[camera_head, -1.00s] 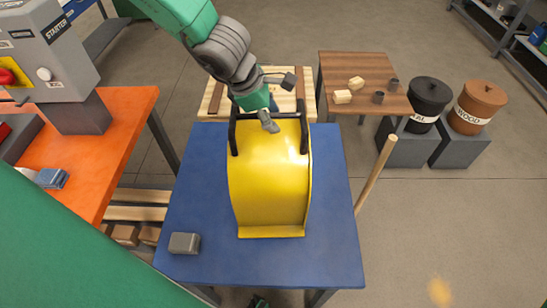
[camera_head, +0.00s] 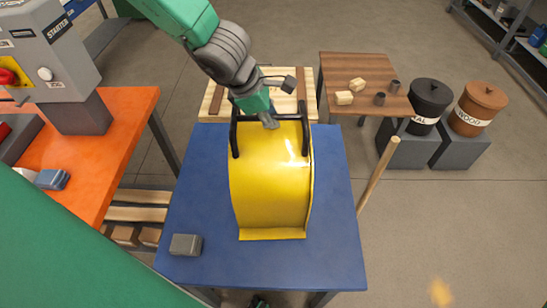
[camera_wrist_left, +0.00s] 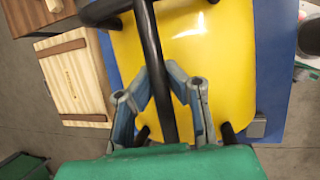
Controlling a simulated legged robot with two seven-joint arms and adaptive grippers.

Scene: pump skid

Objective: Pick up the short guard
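The short guard (camera_head: 270,190) is a curved yellow cover with a black bar handle (camera_head: 235,138) at its far end. It stands on the blue table. My left gripper (camera_head: 266,119) is at the handle, above the far end of the guard. In the left wrist view, the guard (camera_wrist_left: 215,55) lies behind the black bar. The fingers of my left gripper (camera_wrist_left: 160,76) angle inward from both sides and appear closed around the bar. The guard appears to rest on the table.
A grey block (camera_head: 186,245) sits at the near left of the blue table (camera_head: 335,230). An orange bench (camera_head: 70,165) with a starter box (camera_head: 48,50) stands left. A wooden pallet (camera_head: 215,100), a brown table (camera_head: 350,65) and two bins stand behind. A wooden stick (camera_head: 378,172) leans right.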

